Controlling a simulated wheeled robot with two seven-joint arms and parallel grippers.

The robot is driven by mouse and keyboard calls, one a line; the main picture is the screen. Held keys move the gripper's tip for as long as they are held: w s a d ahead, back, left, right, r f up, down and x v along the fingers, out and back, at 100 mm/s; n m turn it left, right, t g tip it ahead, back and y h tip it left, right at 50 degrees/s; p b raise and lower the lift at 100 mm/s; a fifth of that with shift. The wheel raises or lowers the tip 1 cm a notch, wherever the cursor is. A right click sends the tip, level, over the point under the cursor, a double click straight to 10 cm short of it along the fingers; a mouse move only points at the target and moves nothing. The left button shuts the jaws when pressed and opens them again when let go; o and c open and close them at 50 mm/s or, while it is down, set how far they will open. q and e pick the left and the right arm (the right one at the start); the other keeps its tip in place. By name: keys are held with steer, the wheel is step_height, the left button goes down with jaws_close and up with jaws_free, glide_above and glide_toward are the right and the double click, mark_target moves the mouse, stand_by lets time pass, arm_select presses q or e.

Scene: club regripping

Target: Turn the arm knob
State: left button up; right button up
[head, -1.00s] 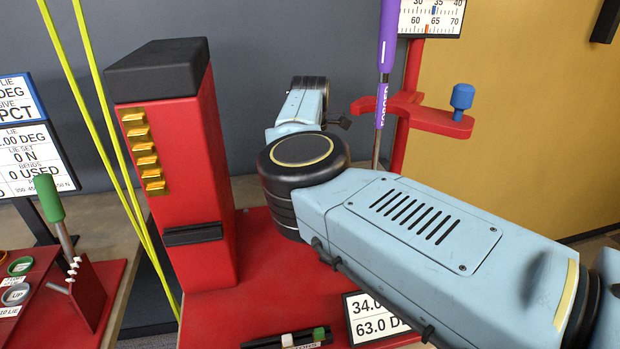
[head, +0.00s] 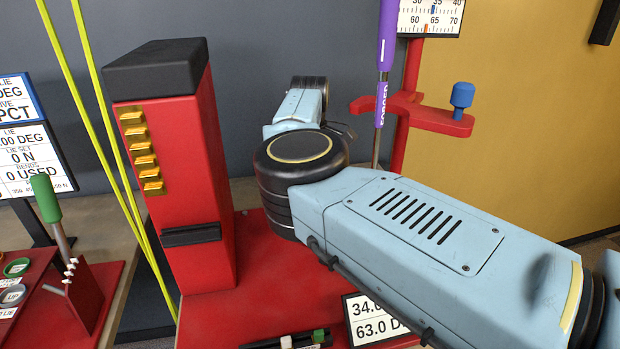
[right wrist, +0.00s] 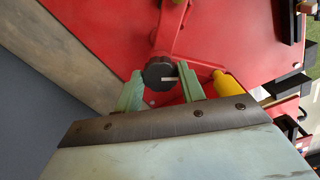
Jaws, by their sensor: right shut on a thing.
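The arm knob (right wrist: 160,73) is a dark round knob with a white mark, at the end of a red arm (right wrist: 172,35) in the right wrist view. My right gripper (right wrist: 160,80) has its two green fingers on either side of this knob and is shut on it. The white mark lies roughly level in that view. In the head view my blue right arm covers the middle and right, and the right fingertips and the dark knob are hidden. My left gripper is not in view.
A red post with a black top (head: 170,170) stands left of my right arm. A purple-gripped club (head: 388,40) stands upright near a red bracket with a blue knob (head: 462,96). A yellow part (right wrist: 224,84) is close beside the right fingers. A display (head: 372,318) sits below my arm.

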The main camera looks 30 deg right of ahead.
steer(key=shift+r+m, duration=0.1)
steer(key=shift+m, duration=0.5)
steer(key=o, duration=1)
